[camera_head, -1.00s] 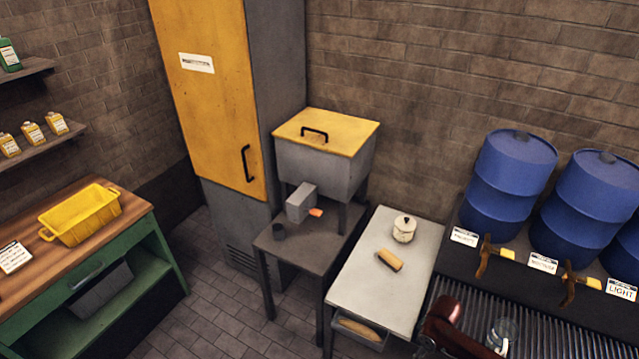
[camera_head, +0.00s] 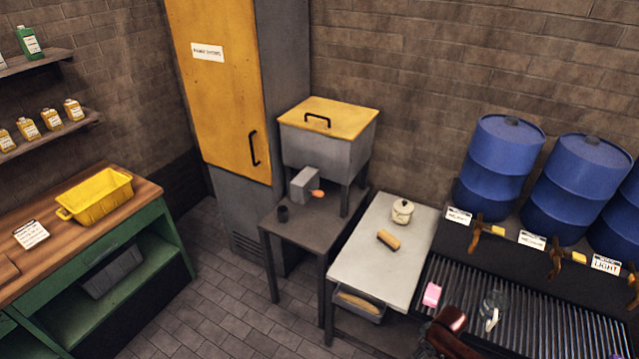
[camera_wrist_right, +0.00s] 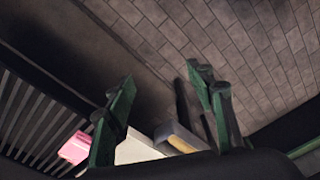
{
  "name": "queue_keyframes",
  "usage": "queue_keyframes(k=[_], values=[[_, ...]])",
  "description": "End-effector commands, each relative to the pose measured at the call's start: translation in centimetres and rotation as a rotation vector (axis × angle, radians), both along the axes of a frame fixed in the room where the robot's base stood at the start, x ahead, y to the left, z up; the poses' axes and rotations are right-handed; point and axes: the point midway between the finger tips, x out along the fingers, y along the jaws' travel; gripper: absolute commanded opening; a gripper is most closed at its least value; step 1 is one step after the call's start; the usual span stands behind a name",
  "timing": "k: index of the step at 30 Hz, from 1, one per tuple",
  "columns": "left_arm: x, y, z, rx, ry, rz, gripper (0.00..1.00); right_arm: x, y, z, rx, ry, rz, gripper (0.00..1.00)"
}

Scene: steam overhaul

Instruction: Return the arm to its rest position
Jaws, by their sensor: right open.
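My right arm (camera_head: 449,330) shows as a dark red and black part at the bottom edge of the head view; its fingertips cannot be made out there. In the right wrist view my right gripper (camera_wrist_right: 165,95) is open, its two green fingers wide apart with nothing between them that it holds. Beyond the fingers are the floor, the light table top and a drawer or tray, all apart from it. My left gripper is not in view.
A slatted bench (camera_head: 530,325) holds a pink block (camera_head: 432,295) and a glass jar (camera_head: 493,306). Blue drums (camera_head: 505,165) stand behind it. A white table (camera_head: 370,265) bears a brush (camera_head: 388,240) and a lidded pot (camera_head: 402,212). A green workbench (camera_head: 165,240) is at left; the floor between is clear.

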Motion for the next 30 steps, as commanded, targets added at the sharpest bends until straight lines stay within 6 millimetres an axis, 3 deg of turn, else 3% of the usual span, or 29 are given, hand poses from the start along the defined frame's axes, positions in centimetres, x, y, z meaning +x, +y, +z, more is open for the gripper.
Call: queue_keyframes(k=[2, 5, 11, 14, 17, 21, 26, 30], values=[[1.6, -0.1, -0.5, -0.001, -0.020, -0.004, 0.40, 0.1, -0.4, -2.7, 0.015, -0.015, -0.040, 0.50], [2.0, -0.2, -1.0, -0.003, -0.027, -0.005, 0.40, 0.4, -1.0, -5.8, 0.030, -0.046, -0.090, 0.50], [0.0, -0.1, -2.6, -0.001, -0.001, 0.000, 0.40, -0.9, -3.2, -14.4, 0.043, -0.104, -0.210, 0.50], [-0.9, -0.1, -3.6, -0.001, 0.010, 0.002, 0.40, -3.6, -4.7, -20.5, 0.036, -0.126, -0.281, 0.50], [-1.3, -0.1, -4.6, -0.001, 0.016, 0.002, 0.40, -7.7, -6.0, -26.4, 0.018, -0.138, -0.342, 0.50], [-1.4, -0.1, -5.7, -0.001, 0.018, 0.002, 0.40, -14.9, -6.8, -33.5, -0.011, -0.131, -0.395, 0.50], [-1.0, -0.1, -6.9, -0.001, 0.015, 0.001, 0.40, -24.5, -6.0, -40.1, -0.037, -0.099, -0.426, 0.50], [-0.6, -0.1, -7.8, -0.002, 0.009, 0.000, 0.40, -33.1, -4.0, -44.3, -0.047, -0.059, -0.436, 0.50]])
